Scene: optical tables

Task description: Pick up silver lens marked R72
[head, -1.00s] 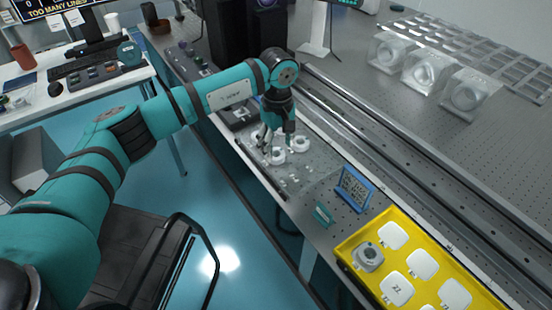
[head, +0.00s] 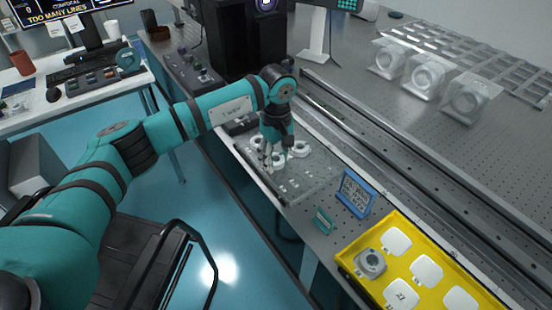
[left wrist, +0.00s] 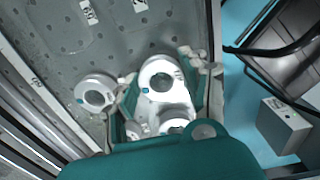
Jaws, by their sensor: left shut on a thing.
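My left gripper (head: 272,160) reaches down over a clear tray (head: 318,185) on the optical table. In the left wrist view, the left gripper (left wrist: 167,84) has its fingers on both sides of a silver-white ring lens (left wrist: 160,75) with a small blue mark, and is shut on it. Its lettering is too small to read, so I cannot confirm R72. A second ring lens (left wrist: 95,92) lies to the left, outside the fingers. Another ring (left wrist: 177,122) shows nearer my wrist, partly hidden by the gripper. One ring lens (head: 300,148) stands right of the gripper in the head view. My right gripper is not in view.
A blue-framed sign (head: 354,193) and a small teal block (head: 323,221) stand beside the tray. A yellow tray (head: 347,262) with white pads and one grey ring mount (head: 370,263) lies at the lower right. Long rails (head: 400,170) run behind.

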